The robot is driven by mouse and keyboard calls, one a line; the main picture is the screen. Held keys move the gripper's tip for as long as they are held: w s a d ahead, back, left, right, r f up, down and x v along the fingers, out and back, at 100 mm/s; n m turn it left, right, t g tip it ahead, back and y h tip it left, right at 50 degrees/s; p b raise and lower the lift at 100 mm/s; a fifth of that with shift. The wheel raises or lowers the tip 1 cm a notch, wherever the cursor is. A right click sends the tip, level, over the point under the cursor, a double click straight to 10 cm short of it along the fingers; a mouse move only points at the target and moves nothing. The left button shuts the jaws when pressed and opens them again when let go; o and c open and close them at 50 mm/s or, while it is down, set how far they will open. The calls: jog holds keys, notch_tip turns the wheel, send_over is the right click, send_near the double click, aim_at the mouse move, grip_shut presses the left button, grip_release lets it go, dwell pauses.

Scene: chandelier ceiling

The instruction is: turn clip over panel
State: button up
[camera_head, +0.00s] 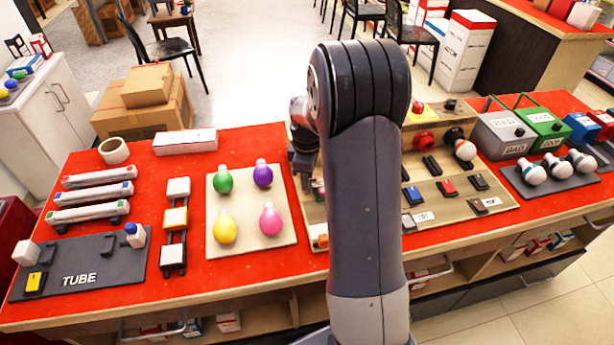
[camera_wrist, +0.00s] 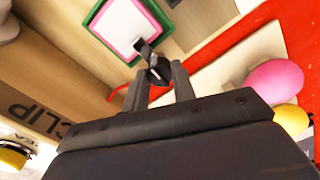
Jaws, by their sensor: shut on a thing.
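In the wrist view, the panel (camera_wrist: 122,27) is a white plate with a pink edge in a green frame on a wooden board (camera_wrist: 67,48). The printed word CLIP (camera_wrist: 38,118) is on the board at the left. In the head view, my arm covers most of this board, and the clip cannot be made out.
Colored bulbs stand on a pale board (camera_head: 248,208) just left of my gripper. A switch board (camera_head: 455,185) lies to the right of my arm. The TUBE board (camera_head: 80,268) is at far left on the red tabletop (camera_head: 125,188).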

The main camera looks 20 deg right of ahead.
jog(key=shift+n, duration=0.3)
jog(key=o, duration=1)
notch_tip(320, 180, up, 11)
jog(key=shift+f, duration=0.1)
dwell(0.4)
notch_tip(320, 180, down, 11)
jog(key=shift+r, duration=0.1)
dwell(0.4)
